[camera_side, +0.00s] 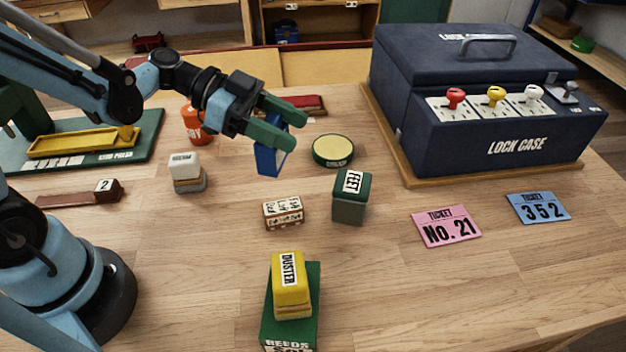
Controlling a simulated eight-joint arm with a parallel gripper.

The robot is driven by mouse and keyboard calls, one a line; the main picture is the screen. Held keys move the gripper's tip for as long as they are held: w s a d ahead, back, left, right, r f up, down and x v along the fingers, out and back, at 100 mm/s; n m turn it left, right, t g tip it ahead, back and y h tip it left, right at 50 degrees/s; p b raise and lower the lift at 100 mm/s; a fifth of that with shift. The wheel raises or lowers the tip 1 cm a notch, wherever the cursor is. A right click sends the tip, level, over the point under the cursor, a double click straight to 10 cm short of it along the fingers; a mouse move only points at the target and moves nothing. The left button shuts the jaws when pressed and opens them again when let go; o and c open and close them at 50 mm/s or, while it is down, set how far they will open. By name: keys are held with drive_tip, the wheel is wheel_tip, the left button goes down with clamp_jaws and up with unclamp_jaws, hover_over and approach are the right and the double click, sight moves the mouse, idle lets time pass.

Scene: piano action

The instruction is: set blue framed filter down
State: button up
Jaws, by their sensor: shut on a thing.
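The blue framed filter (268,160) is in the jaws of my gripper (285,122), upper middle of the side view. The green fingers are shut on its upper part. The filter stands on edge, tilted a little, with a pale inner face partly showing on its right. It appears to be held above the wooden table (390,290); the exact gap under it cannot be told. The fingers hide part of its top.
A round yellow-topped tin (333,150) is just right of the filter. A green FELT box (350,200) and a small labelled block (283,213) stand nearer. A white-topped block (186,170) is left. The lock case (480,110) fills the back right. Bare table lies between.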

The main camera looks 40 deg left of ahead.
drive_tip(key=shift+w+a+f, duration=1)
drive_tip(key=shift+a+f, duration=0.35)
drive_tip(key=shift+f, duration=0.3)
drive_tip(key=shift+w+a+f, duration=1)
drive_tip(key=shift+a+f, duration=0.3)
drive_tip(key=shift+f, duration=0.4)
drive_tip(key=shift+w+a+f, duration=1)
drive_tip(key=shift+a+f, duration=0.35)
drive_tip(key=shift+f, duration=0.3)
drive_tip(key=shift+f, duration=0.2)
drive_tip(key=o, duration=1.1)
drive_tip(key=shift+c, duration=0.2)
drive_tip(key=shift+r, duration=0.1)
